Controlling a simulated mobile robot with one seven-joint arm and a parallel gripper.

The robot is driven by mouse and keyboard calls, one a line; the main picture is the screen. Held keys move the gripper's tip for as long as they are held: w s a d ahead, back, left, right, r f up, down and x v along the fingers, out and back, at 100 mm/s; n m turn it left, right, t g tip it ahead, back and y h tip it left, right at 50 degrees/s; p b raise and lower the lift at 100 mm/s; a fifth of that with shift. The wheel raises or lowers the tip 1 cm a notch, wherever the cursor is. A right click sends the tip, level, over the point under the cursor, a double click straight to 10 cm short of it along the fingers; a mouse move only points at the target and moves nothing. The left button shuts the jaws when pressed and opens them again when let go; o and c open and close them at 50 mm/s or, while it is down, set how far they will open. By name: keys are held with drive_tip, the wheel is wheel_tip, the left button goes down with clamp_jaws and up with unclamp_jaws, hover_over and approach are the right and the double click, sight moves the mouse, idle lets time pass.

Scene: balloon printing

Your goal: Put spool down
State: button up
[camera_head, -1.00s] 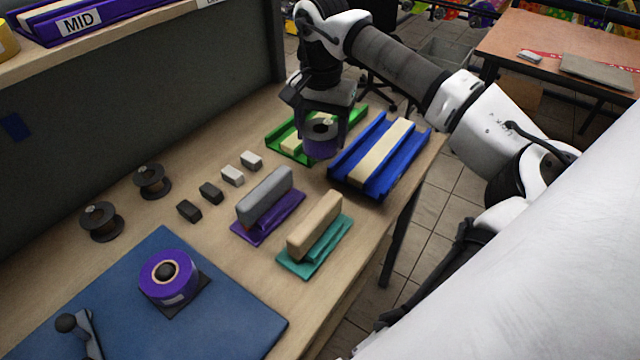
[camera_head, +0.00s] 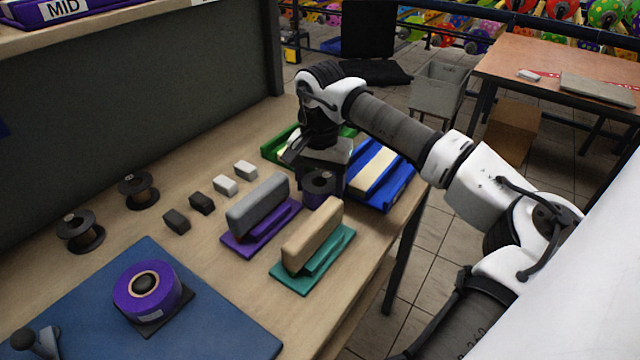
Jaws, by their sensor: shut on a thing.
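My gripper (camera_head: 320,190) is shut on a purple spool (camera_head: 317,188) with a dark core. It holds the spool over the table (camera_head: 205,255), in front of the blue tray and just right of the grey block on its purple base. I cannot tell whether the spool touches the table. A second purple spool (camera_head: 146,293) sits on a small dark base on the blue mat (camera_head: 220,325) at the lower left.
A grey block (camera_head: 257,204) on a purple base and a beige block (camera_head: 312,236) on a teal base stand close by. Green (camera_head: 273,150) and blue (camera_head: 402,174) trays lie behind. Small blocks and two dark empty spools (camera_head: 80,230) are at left.

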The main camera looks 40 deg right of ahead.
drive_tip(key=shift+f, duration=0.25)
drive_tip(key=o, duration=0.9)
drive_tip(key=shift+r, duration=0.1)
drive_tip(key=shift+o, duration=0.5)
drive_tip(key=shift+r, duration=0.1)
